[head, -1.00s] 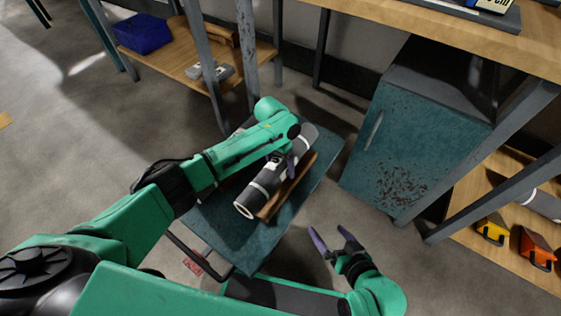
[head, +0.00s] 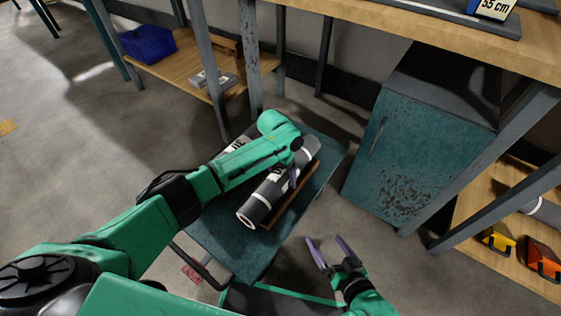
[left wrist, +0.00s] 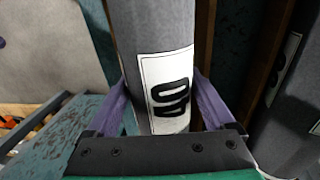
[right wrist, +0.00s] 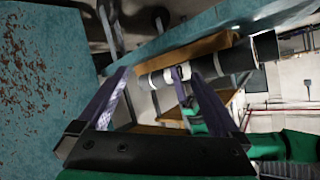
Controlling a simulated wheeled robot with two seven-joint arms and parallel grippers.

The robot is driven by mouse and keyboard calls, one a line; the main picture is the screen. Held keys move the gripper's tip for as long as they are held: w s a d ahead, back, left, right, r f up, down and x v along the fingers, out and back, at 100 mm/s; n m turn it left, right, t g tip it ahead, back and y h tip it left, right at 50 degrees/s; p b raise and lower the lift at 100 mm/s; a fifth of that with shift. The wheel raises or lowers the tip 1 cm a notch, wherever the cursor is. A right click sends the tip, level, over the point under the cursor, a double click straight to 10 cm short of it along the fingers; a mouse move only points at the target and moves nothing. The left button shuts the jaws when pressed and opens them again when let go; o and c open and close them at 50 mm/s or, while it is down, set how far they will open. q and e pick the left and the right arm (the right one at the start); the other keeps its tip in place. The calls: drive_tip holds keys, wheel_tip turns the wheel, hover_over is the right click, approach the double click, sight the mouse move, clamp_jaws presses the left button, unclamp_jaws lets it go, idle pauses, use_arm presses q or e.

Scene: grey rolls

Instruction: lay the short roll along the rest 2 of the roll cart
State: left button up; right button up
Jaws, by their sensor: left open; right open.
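A grey roll (head: 264,200) with white end bands lies on the teal roll cart (head: 225,245), beside a wooden strip (head: 288,212). My left gripper (head: 293,172) is open over this roll. In the left wrist view the roll (left wrist: 150,25) stands between the two fingers, its white label reading 40 close to the palm. A second grey roll (left wrist: 292,120) with a white label lies past a wooden strip there. I cannot tell by length which is the short roll. My right gripper (head: 328,245) is open and empty in front of the cart; its wrist view shows the cart's edge and a roll (right wrist: 207,66).
A teal cabinet (head: 405,150) stands right of the cart, under a wooden workbench (head: 400,25) with a 55 cm sign (head: 494,8). A low shelf (head: 190,75) with a blue bin (head: 147,43) is behind. Yellow and orange items (head: 541,257) lie at right. Floor between cart and cabinet is clear.

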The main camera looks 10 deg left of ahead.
use_arm(q)
drive_tip(key=shift+s+a+r+p, duration=0.15)
drive_tip(key=shift+r+p, duration=0.05)
drive_tip(key=shift+p, duration=0.25)
drive_tip(key=shift+a+r, duration=0.1)
drive_tip(key=shift+r, duration=0.2)
drive_tip(key=r+p, duration=0.1)
drive_tip(key=r, duration=0.1)
drive_tip(key=r+p, duration=0.1)
drive_tip(key=r, duration=0.2)
drive_tip(key=r+p, duration=0.2)
drive_tip(key=shift+w+a+r, duration=0.25)
drive_tip(key=shift+a+r, duration=0.1)
drive_tip(key=shift+r, duration=0.05)
drive_tip(key=r, duration=0.2)
drive_tip(key=r+p, duration=0.2)
drive_tip(key=r, duration=0.1)
drive_tip(key=shift+a+r, duration=0.25)
drive_tip(key=shift+r, duration=0.05)
use_arm(e)
drive_tip(key=s+d+r+g+h, duration=0.2)
drive_tip(key=d+r+g, duration=0.2)
drive_tip(key=d, duration=0.2)
drive_tip(key=s+d+r+g+h, duration=0.2)
drive_tip(key=d+r+g+h, duration=0.1)
drive_tip(key=d, duration=0.3)
drive_tip(key=shift+d+r+g, duration=0.15)
drive_tip(key=shift+r+g, duration=0.3)
drive_tip(key=shift+g, duration=0.15)
drive_tip(key=shift+n, duration=0.3)
